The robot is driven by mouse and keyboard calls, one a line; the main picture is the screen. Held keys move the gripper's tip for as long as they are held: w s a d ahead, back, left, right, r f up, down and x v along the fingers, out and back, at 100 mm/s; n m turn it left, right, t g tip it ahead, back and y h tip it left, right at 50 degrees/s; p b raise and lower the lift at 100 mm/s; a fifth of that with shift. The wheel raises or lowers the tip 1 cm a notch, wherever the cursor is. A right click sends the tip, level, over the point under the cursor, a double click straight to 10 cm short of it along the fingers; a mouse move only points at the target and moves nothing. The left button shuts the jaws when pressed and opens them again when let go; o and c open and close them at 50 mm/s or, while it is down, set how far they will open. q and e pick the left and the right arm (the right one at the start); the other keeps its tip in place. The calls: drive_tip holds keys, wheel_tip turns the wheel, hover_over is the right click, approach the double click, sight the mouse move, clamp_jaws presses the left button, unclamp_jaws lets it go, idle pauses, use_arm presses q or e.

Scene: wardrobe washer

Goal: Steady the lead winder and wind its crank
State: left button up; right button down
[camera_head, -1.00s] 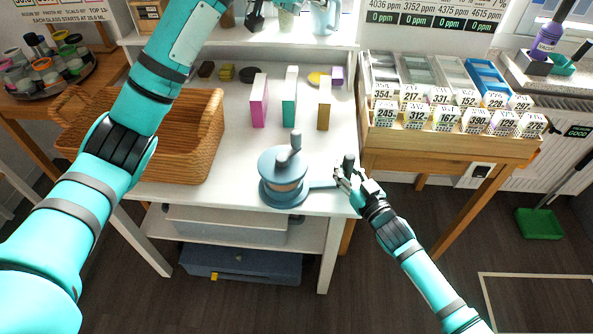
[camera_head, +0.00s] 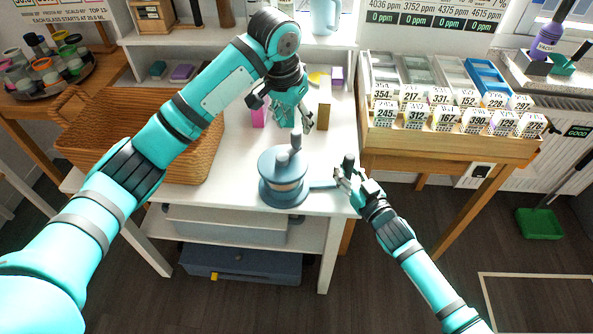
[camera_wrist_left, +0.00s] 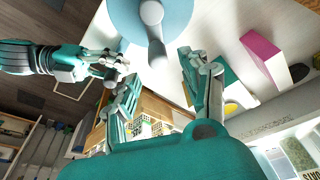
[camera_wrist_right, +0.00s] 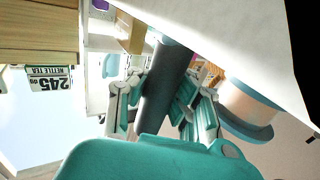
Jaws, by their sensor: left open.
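The lead winder (camera_head: 284,183) is a blue-grey drum with a copper-toned band on a round base, standing at the table's front edge. Its crank has an upright knob (camera_head: 296,139) on top; the winder top also shows in the left wrist view (camera_wrist_left: 182,22). A flat arm (camera_head: 322,184) runs right from its base to a dark upright handle (camera_wrist_right: 163,82). My right gripper (camera_head: 350,181) has its fingers on both sides of this handle and appears shut on it. My left gripper (camera_head: 285,118) is open and empty, behind and above the winder, fingers pointing toward it.
A wicker basket (camera_head: 105,135) stands left of the winder. A pink box (camera_head: 258,116) and an ochre box (camera_head: 324,103) stand behind my left gripper. A wooden rack of labelled compartments (camera_head: 450,148) is at the right. The tabletop immediately around the winder is clear.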

sight(295, 133)
use_arm(q)
drive_tip(key=shift+s+a+x, duration=0.1)
drive_tip(key=shift+s+x, duration=0.05)
drive_tip(key=shift+x, duration=0.55)
drive_tip(key=shift+s+a+x, duration=0.1)
drive_tip(key=shift+s+x, duration=0.05)
drive_tip(key=shift+x, duration=0.55)
drive_tip(key=shift+s+a+x, duration=0.1)
drive_tip(key=shift+s+x, duration=0.05)
drive_tip(key=shift+x, duration=0.55)
drive_tip(key=shift+f, duration=0.1)
drive_tip(key=shift+c, duration=0.2)
drive_tip(key=c, duration=0.7)
drive_tip(key=shift+d, duration=0.1)
